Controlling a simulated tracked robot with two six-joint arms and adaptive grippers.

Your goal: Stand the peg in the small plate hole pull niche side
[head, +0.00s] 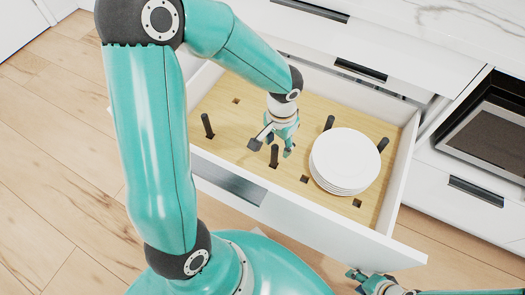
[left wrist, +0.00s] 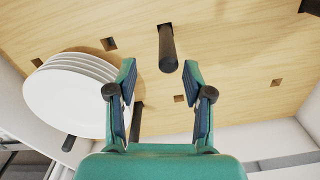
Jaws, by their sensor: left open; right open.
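Several dark pegs stand in a wooden pegboard (head: 225,132) inside the open drawer. One peg (head: 274,156) stands near the drawer front, just below my left gripper (head: 271,149). In the left wrist view this peg (left wrist: 167,48) shows beyond the open, empty fingers (left wrist: 160,78). Other pegs are at the left (head: 207,125), behind the plates (head: 329,122) and right of them (head: 383,144). A stack of small white plates (head: 345,158) sits among the pegs. Empty square holes show at the back left (head: 235,100), centre front (head: 304,179) and right front (head: 357,202). My right gripper (head: 357,282) is open outside the drawer.
The drawer front (head: 310,222) and side walls rise around the board. A white counter with shut drawers and bar handles (head: 361,69) is behind. An oven (head: 490,138) is at the right. Wooden floor (head: 60,150) is clear at the left.

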